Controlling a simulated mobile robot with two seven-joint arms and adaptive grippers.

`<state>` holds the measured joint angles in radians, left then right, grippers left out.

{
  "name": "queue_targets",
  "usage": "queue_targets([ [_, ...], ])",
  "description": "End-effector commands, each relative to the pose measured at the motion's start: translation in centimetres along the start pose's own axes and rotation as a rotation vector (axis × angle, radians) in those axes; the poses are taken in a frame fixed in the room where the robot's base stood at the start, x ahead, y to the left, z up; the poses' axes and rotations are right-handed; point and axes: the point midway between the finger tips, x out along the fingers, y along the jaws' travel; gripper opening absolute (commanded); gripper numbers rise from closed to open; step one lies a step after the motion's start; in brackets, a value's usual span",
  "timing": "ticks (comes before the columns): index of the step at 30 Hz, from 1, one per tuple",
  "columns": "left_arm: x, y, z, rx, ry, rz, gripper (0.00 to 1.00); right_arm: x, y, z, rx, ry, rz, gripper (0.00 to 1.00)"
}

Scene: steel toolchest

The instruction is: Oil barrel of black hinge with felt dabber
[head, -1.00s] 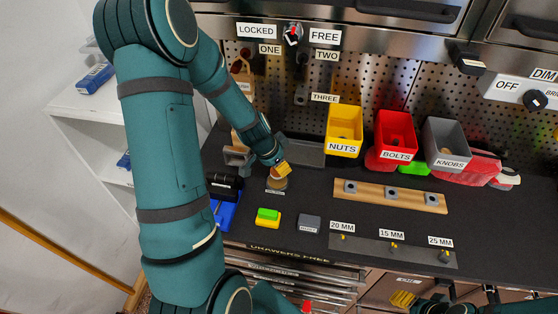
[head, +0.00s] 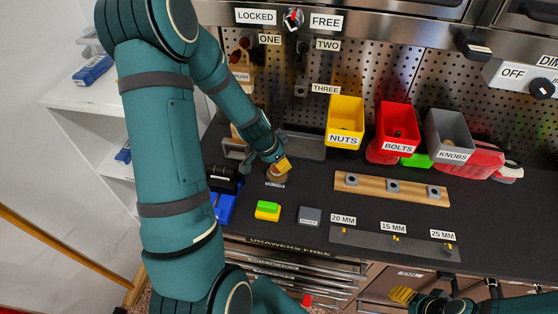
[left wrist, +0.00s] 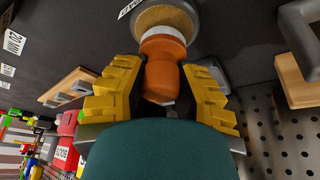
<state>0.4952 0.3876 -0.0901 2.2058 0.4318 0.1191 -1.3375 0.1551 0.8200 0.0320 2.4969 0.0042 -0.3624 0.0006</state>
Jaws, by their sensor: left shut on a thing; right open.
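My left gripper (head: 282,164) reaches down over the black bench top in the head view. In the left wrist view its yellow fingers (left wrist: 158,88) are shut around an orange-brown handle (left wrist: 162,72), which I take as the felt dabber. Beyond the handle is a round tan disc (left wrist: 165,20); it also shows under the fingers in the head view (head: 277,176). I cannot tell whether the disc is the dabber's felt or a separate dish. A black part (head: 222,180) with a blue base, perhaps the black hinge, lies left of the gripper. My right gripper (head: 402,295) is open at the lower right.
Yellow nuts bin (head: 345,115), red bolts bin (head: 398,125) and grey knobs bin (head: 448,130) stand at the back. A wooden strip (head: 370,187) lies before them. A green-yellow block (head: 267,210) and grey block (head: 309,216) lie near the front. The bench between is clear.

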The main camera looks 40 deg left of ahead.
Motion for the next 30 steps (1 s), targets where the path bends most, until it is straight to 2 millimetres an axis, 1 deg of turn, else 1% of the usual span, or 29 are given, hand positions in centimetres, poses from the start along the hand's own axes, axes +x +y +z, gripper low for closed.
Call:
queue_targets([
  [30, 0.84, 0.0, 0.34, 0.001, 0.0, 0.0, 0.01, 0.95, 0.37, 0.12, 0.0, 0.0, 0.0, 0.47],
])
